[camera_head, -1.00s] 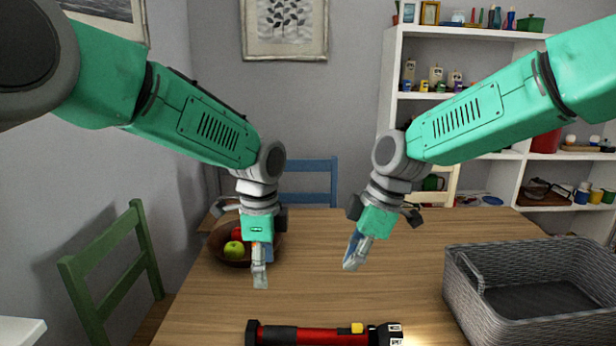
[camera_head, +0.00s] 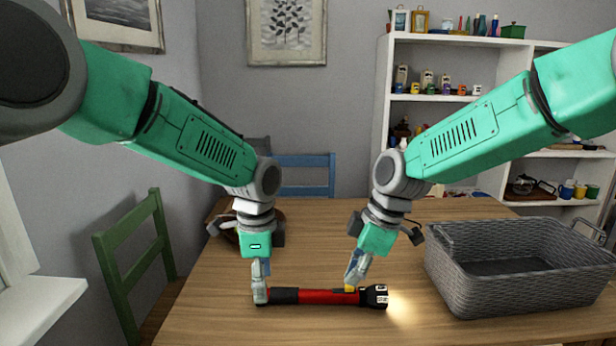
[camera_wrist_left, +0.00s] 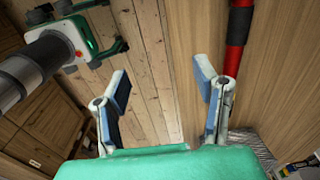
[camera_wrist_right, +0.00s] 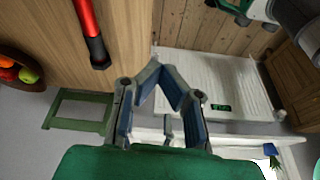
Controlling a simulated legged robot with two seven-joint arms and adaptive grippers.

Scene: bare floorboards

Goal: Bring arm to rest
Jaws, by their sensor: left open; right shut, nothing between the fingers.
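My left gripper (camera_head: 260,283) points down in front of the left end of the flashlight in the head view. In the left wrist view its fingers (camera_wrist_left: 165,88) are apart with nothing between them. My right gripper (camera_head: 356,270) hangs above the flashlight's right part in the head view. Its fingertips (camera_wrist_right: 163,70) meet, empty, in the right wrist view. The red and black flashlight (camera_head: 315,297) lies on the wooden table (camera_head: 440,215), with a glow at its right end. It also shows in the left wrist view (camera_wrist_left: 238,40) and right wrist view (camera_wrist_right: 88,30).
A grey woven basket (camera_head: 480,280) stands on the table at right. A brown bowl (camera_wrist_right: 38,78) with fruit is mostly hidden behind my left gripper in the head view. A green chair (camera_head: 135,255) and blue chair (camera_head: 308,162) stand around the table. A white shelf (camera_head: 470,70) is behind.

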